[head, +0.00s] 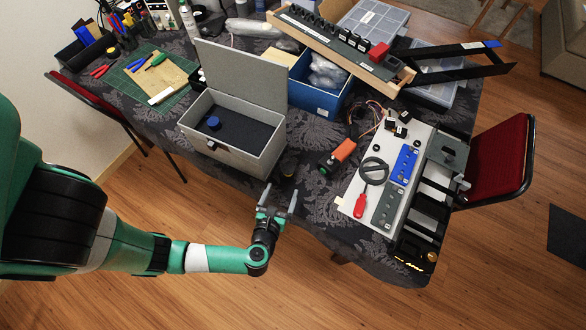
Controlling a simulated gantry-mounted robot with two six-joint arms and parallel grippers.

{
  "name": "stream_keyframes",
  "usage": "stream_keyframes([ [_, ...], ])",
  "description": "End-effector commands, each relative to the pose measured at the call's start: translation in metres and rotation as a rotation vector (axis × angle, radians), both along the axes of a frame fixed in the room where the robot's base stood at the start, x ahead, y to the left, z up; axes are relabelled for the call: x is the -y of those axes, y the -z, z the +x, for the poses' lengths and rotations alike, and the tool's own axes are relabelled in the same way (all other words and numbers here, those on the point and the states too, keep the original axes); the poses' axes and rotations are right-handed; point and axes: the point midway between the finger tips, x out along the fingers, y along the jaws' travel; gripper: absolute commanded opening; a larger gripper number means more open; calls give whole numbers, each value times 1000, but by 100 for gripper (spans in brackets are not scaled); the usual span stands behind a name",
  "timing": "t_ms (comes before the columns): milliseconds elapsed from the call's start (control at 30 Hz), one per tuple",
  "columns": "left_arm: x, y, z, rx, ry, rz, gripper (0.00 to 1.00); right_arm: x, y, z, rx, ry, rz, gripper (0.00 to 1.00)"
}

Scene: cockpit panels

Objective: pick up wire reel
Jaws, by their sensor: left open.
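My left gripper (279,197) is open and empty at the near edge of the table, with its fingers pointing up toward the grey box. A small dark round thing (288,165), perhaps a reel, sits on the dark cloth just beyond the fingertips, apart from them. A small blue round thing (214,123) lies inside the open grey box (237,152). A black ring-shaped coil (374,170) lies on the white board to the right. I cannot tell for sure which of these is the wire reel. My right gripper is not in view.
The grey box's lid (240,72) stands open at the back. An orange-and-black tool (338,156) lies right of the box. A red-handled screwdriver (360,205) is on the white board. A blue bin (318,98), a wooden rail of parts and a green mat (150,79) stand behind.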

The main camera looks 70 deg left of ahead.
Motion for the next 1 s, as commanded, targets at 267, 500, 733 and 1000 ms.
stream_keyframes([
  [267,-30,15,22,2,-2,1,93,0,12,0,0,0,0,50],
  [500,-40,16,27,2,-4,1,93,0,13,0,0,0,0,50],
  [733,-71,25,44,3,-3,0,93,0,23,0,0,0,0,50],
  [1000,-76,26,49,1,3,1,93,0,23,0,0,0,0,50],
])
